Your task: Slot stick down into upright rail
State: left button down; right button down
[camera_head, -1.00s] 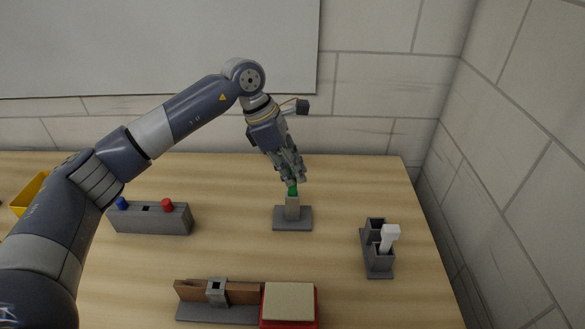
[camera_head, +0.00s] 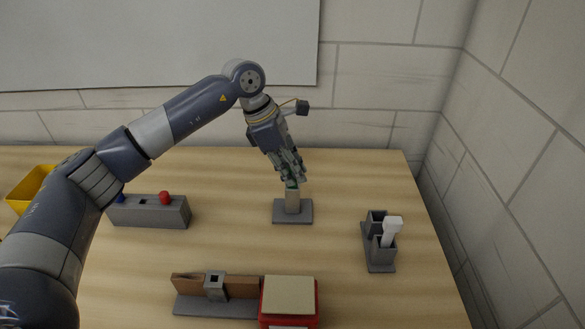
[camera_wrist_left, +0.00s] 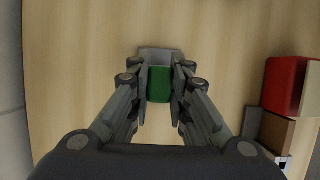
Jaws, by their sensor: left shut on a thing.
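The upright rail (camera_head: 292,201) is a pale post on a flat grey base (camera_head: 306,216), standing near the middle of the table. My left gripper (camera_head: 291,181) points down right above it. The gripper is shut on a green stick; in the left wrist view the stick (camera_wrist_left: 160,86) shows between the two fingers (camera_wrist_left: 160,100). In the head view the fingers hide most of the stick. Its lower end meets the top of the rail, but how deep it sits I cannot tell. The grey base (camera_wrist_left: 160,53) also shows in the left wrist view. My right gripper is not in view.
A grey block (camera_head: 150,213) with a blue and a red peg stands at left. A yellow bin (camera_head: 30,190) is at the far left. A grey holder with a white piece (camera_head: 391,229) stands at right. A brown board in a clamp (camera_head: 190,284) and a red box (camera_head: 290,312) are in front.

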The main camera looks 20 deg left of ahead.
pick_arm(q)
jog(key=shift+f+b, duration=0.35)
jog(key=shift+f, duration=0.15)
jog(key=c, duration=1.4)
grip_release()
jog(key=shift+r, duration=0.1)
jog(key=v, duration=1.2)
jog(key=shift+s, duration=0.1)
